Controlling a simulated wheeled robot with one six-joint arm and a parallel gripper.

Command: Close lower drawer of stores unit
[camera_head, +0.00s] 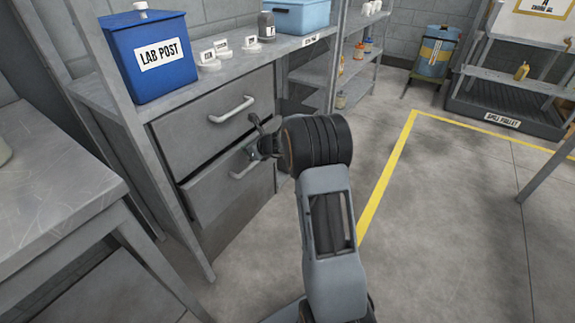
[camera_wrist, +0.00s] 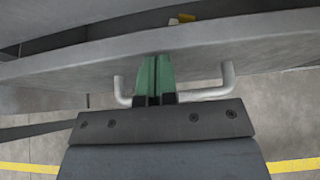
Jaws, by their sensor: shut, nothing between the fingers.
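The stores unit (camera_head: 147,118) is a grey metal unit with two drawers. Its upper drawer (camera_head: 205,122) looks shut. The lower drawer (camera_head: 215,188) stands out a little from the unit, partly open. Its pale bar handle (camera_head: 240,172) is partly hidden by my gripper (camera_head: 253,153). In the wrist view, the green fingers of my gripper (camera_wrist: 154,62) are shut and empty, between the two posts of the handle (camera_wrist: 225,82). The tips are at the lower drawer's front (camera_wrist: 75,62); I cannot tell whether they touch it.
A blue LAB POST box (camera_head: 150,55) and small labelled items stand on the unit's top. A grey table (camera_head: 55,165) is close on the left. Open floor (camera_head: 440,220) lies to the right.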

